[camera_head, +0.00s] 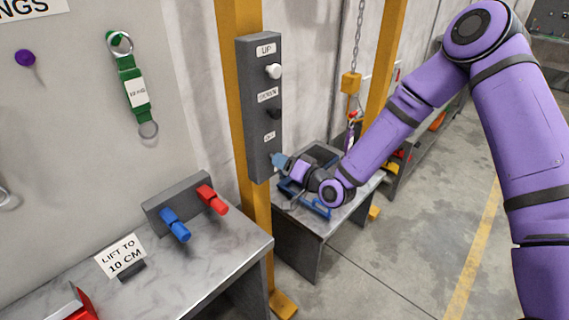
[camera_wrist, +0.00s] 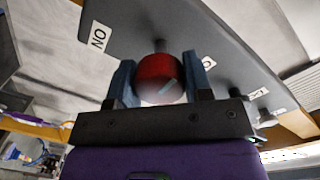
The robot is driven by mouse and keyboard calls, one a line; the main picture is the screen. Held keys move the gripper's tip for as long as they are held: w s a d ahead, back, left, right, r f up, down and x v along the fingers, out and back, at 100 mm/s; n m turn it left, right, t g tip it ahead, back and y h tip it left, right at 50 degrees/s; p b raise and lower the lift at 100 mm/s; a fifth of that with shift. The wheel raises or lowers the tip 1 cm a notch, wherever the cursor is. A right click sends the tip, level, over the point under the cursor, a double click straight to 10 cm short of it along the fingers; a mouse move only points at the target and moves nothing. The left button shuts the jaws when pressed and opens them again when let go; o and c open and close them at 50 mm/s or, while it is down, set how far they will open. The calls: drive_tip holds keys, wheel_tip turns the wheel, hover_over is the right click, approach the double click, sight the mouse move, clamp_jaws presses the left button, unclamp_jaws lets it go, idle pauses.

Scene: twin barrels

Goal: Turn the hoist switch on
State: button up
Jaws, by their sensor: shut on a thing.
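The grey hoist control panel (camera_head: 258,110) is fixed to a yellow post and carries labels, with "UP" at the top. A red round knob (camera_wrist: 160,72), the hoist switch, sits between the fingers of my gripper (camera_wrist: 160,80) in the wrist view. An "ON" label (camera_wrist: 98,38) is on the panel to the left of the knob there. My gripper also shows in the head view (camera_head: 278,160), at the lower end of the panel, shut on the knob. In that view the gripper hides the red knob.
A white knob (camera_head: 273,71) and a dark knob (camera_head: 274,113) stick out higher on the panel. A steel table (camera_head: 215,262) with a blue and red handled block is at the front left. A smaller table (camera_head: 300,228) stands behind my arm. A chain (camera_head: 358,30) hangs beyond.

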drive_tip(key=o, duration=0.9)
drive_tip(key=shift+o, duration=0.2)
drive_tip(key=v, duration=1.1)
